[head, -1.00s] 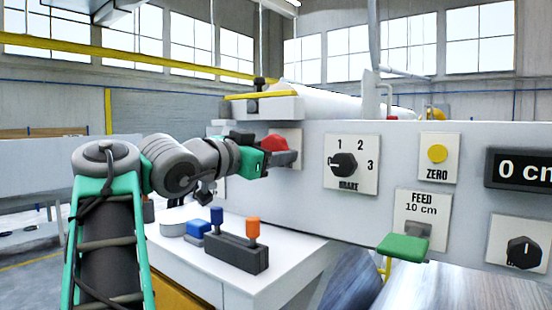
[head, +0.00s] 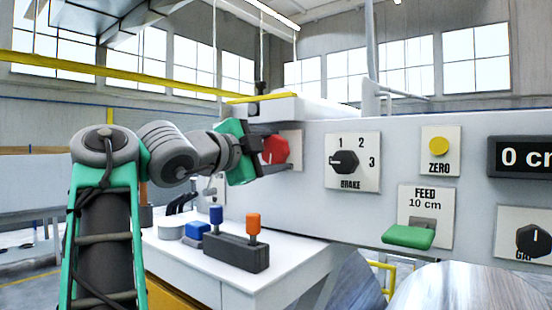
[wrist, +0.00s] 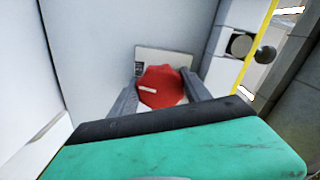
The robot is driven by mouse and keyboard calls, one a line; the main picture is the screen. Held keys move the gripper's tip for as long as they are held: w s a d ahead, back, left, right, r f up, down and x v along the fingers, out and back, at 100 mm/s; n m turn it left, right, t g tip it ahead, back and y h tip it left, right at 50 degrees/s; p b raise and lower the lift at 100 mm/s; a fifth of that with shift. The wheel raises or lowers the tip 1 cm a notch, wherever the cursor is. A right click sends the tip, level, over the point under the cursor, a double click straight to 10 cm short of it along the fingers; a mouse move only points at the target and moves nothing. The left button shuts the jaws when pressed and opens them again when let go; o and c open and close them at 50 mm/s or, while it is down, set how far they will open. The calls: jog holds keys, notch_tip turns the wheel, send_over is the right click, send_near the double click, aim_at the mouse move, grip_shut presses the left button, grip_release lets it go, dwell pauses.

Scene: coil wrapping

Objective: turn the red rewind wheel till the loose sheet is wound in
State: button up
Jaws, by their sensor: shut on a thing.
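The red rewind wheel (head: 275,149) sits on a pale plate at the left end of the machine's panel. My gripper (head: 280,149) is shut on it, with one dark finger above and one below in the head view. In the wrist view the red wheel (wrist: 160,87) with a short white mark lies between the two grey fingers of my gripper (wrist: 161,98). A shiny streaked metal surface (head: 450,288) shows at the bottom right of the head view; I cannot tell whether it is the loose sheet.
The panel carries a brake knob (head: 345,161), a yellow zero button (head: 439,144), a green feed lever (head: 409,236) and a display (head: 522,156) reading 0 cm. A white bench (head: 185,262) below my arm holds a dark block (head: 236,252) with blue and orange pegs.

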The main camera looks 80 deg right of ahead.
jog(key=m+b, duration=0.1)
jog(key=m, duration=0.4)
jog(key=shift+m, duration=0.4)
jog(key=shift+m+b, duration=0.55)
jog(key=shift+m, duration=1.65)
jog(key=o, duration=1.4)
jog(key=shift+r, duration=0.1)
jog(key=shift+c, duration=0.2)
jog(key=shift+a, duration=0.15)
